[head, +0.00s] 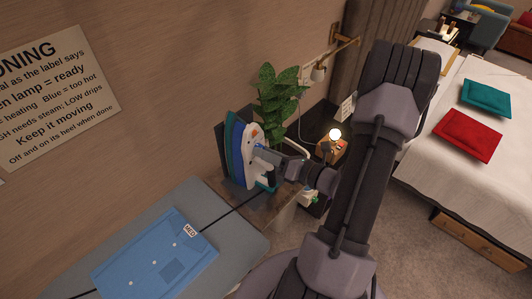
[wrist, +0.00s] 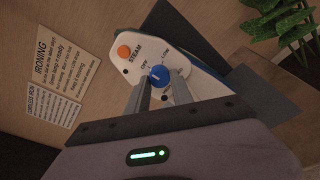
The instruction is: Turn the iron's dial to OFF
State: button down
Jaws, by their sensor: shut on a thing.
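The iron (head: 236,150), white with blue and teal parts, stands upright at the far end of the ironing board; it also shows in the wrist view (wrist: 185,55). Its round blue dial (wrist: 159,74) sits on the white face, with OFF printed to its left and LOW to its right. A small pale mark shows on the dial, but its exact direction is hard to read. My gripper (wrist: 161,88) reaches the face from the front, its two fingers shut on the dial. In the head view my gripper (head: 266,154) hides the dial.
An orange STEAM button (wrist: 124,51) sits near the dial. A blue shirt (head: 155,258) labelled MED lies on the ironing board (head: 205,192). A leafy plant (head: 280,100) stands behind the iron. A lit lamp (head: 334,134) and a bed (head: 450,130) are to the right.

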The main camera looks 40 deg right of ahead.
jog(key=c, duration=1.1)
grip_release()
jog(key=p+v, duration=0.2)
jog(key=v, duration=1.5)
jog(key=shift+s+f, duration=0.1)
jog(key=shift+s, duration=0.15)
